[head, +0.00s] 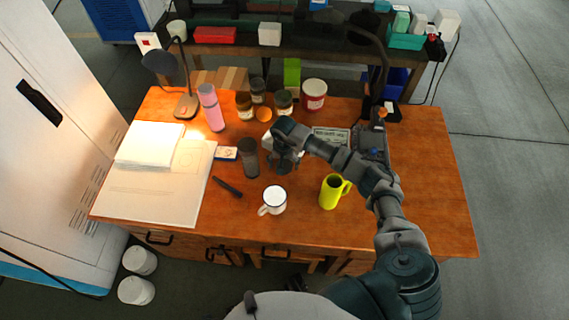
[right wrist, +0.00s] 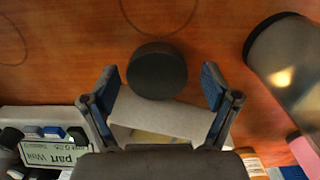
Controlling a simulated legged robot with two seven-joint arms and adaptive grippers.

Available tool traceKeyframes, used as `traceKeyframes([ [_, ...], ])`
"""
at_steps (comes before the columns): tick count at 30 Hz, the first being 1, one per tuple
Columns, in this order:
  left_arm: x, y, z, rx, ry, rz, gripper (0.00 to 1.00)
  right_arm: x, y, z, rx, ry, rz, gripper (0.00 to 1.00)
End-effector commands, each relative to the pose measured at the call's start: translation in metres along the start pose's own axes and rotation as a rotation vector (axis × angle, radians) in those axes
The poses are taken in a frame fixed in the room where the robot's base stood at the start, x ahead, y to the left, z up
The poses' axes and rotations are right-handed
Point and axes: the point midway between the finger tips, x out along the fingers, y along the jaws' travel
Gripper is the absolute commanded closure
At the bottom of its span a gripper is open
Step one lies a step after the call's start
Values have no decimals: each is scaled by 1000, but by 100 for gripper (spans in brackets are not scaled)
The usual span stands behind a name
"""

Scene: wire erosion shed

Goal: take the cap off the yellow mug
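The yellow mug (head: 329,197) stands upright near the table's front, its handle to the right. Its top shows a dark round area; I cannot tell surely whether this is the open mouth or a cap. My right gripper (head: 284,162) is over the table, left of and behind the mug. In the right wrist view, its two blue-padded fingers (right wrist: 161,88) are apart. A dark round cap-like disc (right wrist: 157,71) lies beyond and between the fingertips, with visible gaps to both. The head view hides this disc behind the gripper. My left gripper is not in view.
A white mug (head: 273,201) stands left of the yellow one. A dark grey tumbler (head: 249,158) stands close left of my right gripper; a pink bottle (head: 211,108) is farther back. Jars stand behind. A white box (right wrist: 170,112) lies below the fingers.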

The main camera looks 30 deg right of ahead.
Motion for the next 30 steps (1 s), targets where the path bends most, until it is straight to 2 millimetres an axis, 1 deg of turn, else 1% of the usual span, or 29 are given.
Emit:
traceKeyframes([
  [5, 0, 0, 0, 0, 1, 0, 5, -1, 1, 0, 0, -1, -1, 13],
  [8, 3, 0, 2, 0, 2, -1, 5, -10, 1, -2, 0, 2, -3, 13],
  [11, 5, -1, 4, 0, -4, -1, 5, -29, 1, -2, -2, 4, -4, 13],
  [18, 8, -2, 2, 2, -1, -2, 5, -84, 1, -2, -1, 3, -3, 13],
  [21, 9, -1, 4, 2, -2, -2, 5, -101, 1, -1, -1, 2, -3, 13],
  [25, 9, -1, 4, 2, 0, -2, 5, -116, 1, -1, 0, 1, -2, 13],
  [30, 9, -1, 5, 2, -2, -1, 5, -121, 1, 0, 0, -1, 0, 13],
])
